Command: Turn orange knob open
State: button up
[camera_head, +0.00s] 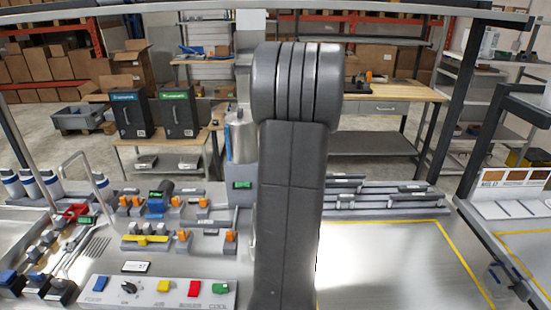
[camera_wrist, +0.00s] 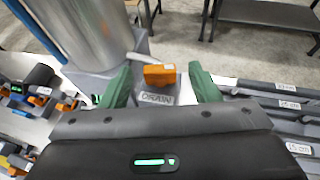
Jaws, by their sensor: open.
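In the wrist view an orange knob (camera_wrist: 160,75) sits on a grey block with a label that seems to read DRAIN, at the foot of a steel cylinder (camera_wrist: 95,32). My gripper (camera_wrist: 161,82) is open, with one green finger on each side of the knob. A gap shows between the knob and each finger. In the head view my arm hides the gripper and this knob. The steel cylinder (camera_head: 242,138) shows there, left of my arm.
Other orange-handled valves (camera_head: 184,237) stand on grey mounts left of my arm. A panel with coloured switches (camera_head: 160,290) lies at the front. Grey bars with labels (camera_wrist: 275,103) lie right of the gripper. The yellow-lined table area (camera_head: 385,265) is clear.

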jog(key=v, duration=1)
jog(key=shift+s+r, duration=0.2)
jog(key=shift+s, duration=0.1)
jog(key=shift+d, duration=0.1)
